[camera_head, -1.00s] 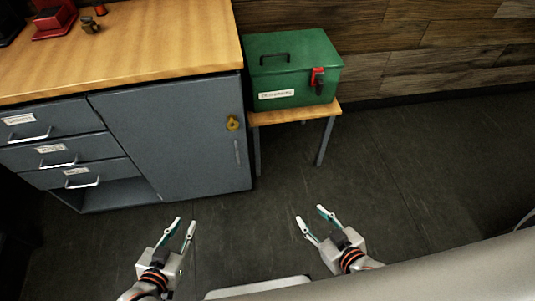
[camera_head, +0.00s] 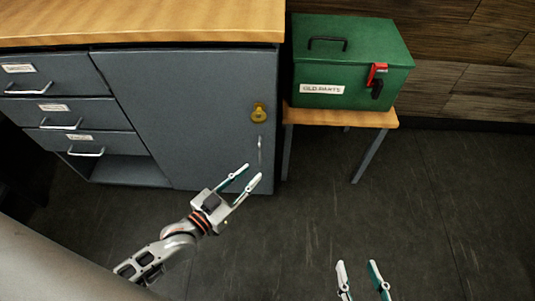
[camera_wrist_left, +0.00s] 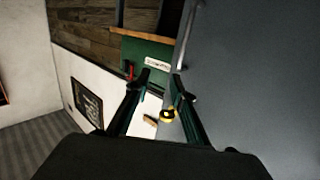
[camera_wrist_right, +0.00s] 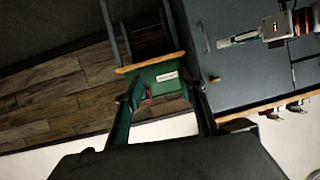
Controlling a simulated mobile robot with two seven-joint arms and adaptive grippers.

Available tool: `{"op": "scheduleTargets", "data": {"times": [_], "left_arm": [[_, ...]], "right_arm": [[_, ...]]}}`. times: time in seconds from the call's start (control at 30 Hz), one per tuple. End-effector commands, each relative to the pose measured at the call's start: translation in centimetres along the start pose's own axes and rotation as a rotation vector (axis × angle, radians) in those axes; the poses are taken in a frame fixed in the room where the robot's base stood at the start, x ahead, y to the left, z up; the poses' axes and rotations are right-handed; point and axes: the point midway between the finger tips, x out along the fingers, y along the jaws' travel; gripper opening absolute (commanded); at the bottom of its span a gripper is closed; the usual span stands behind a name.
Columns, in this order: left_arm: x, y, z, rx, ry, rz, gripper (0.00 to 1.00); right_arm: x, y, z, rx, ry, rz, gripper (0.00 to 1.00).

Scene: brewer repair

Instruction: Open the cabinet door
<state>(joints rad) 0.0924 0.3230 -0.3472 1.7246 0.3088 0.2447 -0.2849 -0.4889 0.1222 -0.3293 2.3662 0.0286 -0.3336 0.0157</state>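The grey cabinet door (camera_head: 185,115) is closed in the head view. It has a yellow padlock-like latch (camera_head: 259,112) near its right edge and a thin vertical handle (camera_head: 260,151) below that. My left gripper (camera_head: 254,174) is open and empty, with its fingertips just below and left of the handle; I cannot tell whether they touch the door. In the left wrist view the open fingers (camera_wrist_left: 160,82) are beside the door face (camera_wrist_left: 255,75). My right gripper (camera_head: 357,265) is open and empty over the floor at the bottom of the head view.
Three drawers (camera_head: 62,112) with metal handles are left of the door, under a wooden top (camera_head: 140,22). A green box (camera_head: 350,65) labelled "OLD PARTS" stands on a small wooden table (camera_head: 340,117) right of the cabinet. The floor (camera_head: 420,220) in front is clear.

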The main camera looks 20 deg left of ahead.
Motion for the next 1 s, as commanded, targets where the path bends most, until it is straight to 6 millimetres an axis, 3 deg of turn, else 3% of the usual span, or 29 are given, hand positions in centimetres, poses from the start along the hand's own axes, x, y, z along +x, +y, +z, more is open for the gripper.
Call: {"op": "scheduleTargets", "data": {"times": [0.03, 0.2, 0.47, 1.0], "left_arm": [[-0.1, -0.2, 4.6, -0.019, -0.024, -0.002, 0.24], [2.0, -2.5, 6.8, -0.035, 0.038, -0.027, 0.24], [3.9, -3.9, 6.3, -0.037, 0.087, -0.044, 0.24], [10.7, -4.2, 5.7, -0.037, 0.086, -0.044, 0.24]], "right_arm": [[0.2, -0.4, 3.0, 0.035, -0.043, -0.008, 0.4], [0.6, -0.7, 2.9, 0.078, -0.031, -0.016, 0.4], [0.8, -0.9, 1.9, 0.103, -0.007, -0.02, 0.4], [1.0, -2.8, 2.6, 0.253, 0.006, -0.045, 0.4]]}}
